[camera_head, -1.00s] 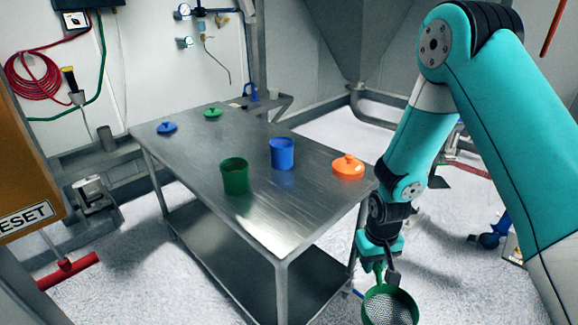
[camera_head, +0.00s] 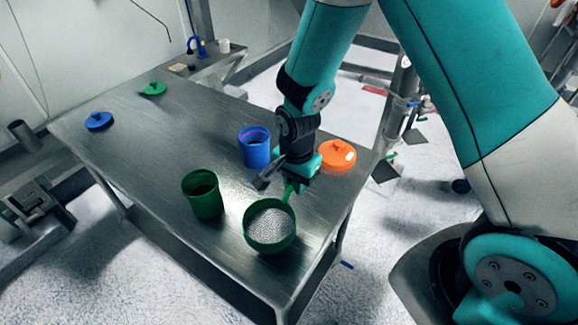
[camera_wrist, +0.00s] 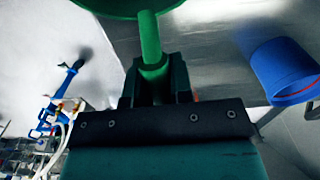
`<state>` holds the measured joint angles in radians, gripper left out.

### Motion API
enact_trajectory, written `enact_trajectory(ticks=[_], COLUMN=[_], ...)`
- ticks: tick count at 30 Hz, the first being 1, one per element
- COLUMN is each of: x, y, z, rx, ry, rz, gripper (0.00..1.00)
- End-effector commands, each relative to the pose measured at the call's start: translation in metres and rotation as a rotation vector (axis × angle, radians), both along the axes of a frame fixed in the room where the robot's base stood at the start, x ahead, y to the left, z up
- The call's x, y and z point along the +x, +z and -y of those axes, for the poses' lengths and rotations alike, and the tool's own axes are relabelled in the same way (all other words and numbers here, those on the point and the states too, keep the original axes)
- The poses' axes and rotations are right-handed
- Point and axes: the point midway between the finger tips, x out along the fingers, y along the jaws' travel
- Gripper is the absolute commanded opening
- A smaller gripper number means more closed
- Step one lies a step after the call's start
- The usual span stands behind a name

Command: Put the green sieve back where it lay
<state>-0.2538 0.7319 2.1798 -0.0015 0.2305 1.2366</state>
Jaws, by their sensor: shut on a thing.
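The green sieve (camera_head: 270,229) has a round mesh bowl and a handle, and shows over the near right part of the steel table in the head view. My gripper (camera_head: 291,186) is shut on its handle. In the wrist view the green handle (camera_wrist: 150,42) runs between the fingers of my gripper (camera_wrist: 158,75), and part of the sieve bowl (camera_wrist: 118,7) shows at the top edge. Whether the bowl touches the table top (camera_head: 150,135) or hangs above it, I cannot tell.
A green cup (camera_head: 203,197) stands left of the sieve. A blue cup (camera_head: 255,150) stands behind, beside my wrist. A blue lid (camera_head: 99,121) and a green lid (camera_head: 153,89) lie at the far left. The table's left middle is clear.

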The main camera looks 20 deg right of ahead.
Motion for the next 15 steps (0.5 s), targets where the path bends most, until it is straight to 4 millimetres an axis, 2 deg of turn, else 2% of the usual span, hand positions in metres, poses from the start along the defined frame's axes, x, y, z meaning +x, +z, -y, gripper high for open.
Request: enact_trajectory(ticks=[8, 15], x=[0.000, 0.000], y=[-0.021, -0.050], z=[0.002, 0.002], rx=[0.000, 0.000], ry=[-0.005, -0.003], rz=[0.000, 0.000], gripper=[0.00, 0.00])
